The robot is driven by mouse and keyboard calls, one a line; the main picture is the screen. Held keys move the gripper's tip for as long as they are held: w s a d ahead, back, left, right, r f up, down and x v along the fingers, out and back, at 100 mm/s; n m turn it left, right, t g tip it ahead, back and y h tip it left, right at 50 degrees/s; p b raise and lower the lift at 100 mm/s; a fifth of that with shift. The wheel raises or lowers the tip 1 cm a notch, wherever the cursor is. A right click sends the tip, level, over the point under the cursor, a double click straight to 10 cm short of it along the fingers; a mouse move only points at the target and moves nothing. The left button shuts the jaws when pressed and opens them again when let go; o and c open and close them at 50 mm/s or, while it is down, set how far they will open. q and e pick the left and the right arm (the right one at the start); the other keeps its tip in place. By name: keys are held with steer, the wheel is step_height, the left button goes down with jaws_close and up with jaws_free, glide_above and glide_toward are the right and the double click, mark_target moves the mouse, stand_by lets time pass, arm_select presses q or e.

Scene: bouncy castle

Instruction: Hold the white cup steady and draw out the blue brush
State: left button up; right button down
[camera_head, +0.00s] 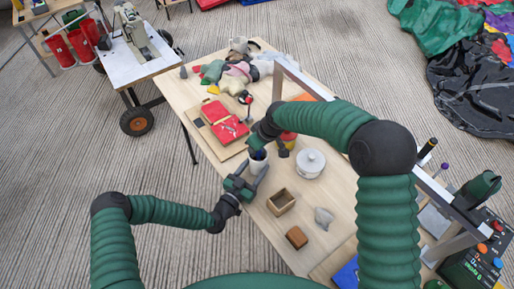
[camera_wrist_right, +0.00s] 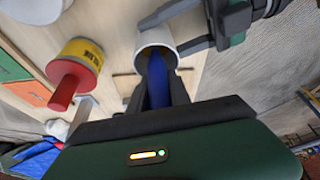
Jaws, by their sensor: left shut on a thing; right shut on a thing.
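The white cup (camera_head: 257,167) stands near the left edge of the wooden table; its open rim (camera_wrist_right: 153,36) faces the camera in the right wrist view. My left gripper (camera_head: 250,173) has its fingers on either side of the cup and is shut on it; it also shows in the right wrist view (camera_wrist_right: 180,28). The blue brush (camera_wrist_right: 157,82) sticks out of the cup. My right gripper (camera_wrist_right: 153,96) is shut on the brush, just above the rim. In the head view my right gripper and arm cover most of the brush.
A lidded white pot (camera_head: 310,163), an open wooden box (camera_head: 281,201), a brown block (camera_head: 296,237) and a grey lump (camera_head: 324,217) stand to the right and nearer. A red and yellow canister (camera_wrist_right: 72,72) is close to my right gripper. A red case (camera_head: 222,120) lies beyond.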

step_height(320, 180, up, 10)
arm_select(q)
steer(key=o, duration=1.6)
steer(key=v, duration=1.2)
steer(key=shift+f, duration=0.15)
arm_select(e)
steer(key=shift+f, duration=0.1)
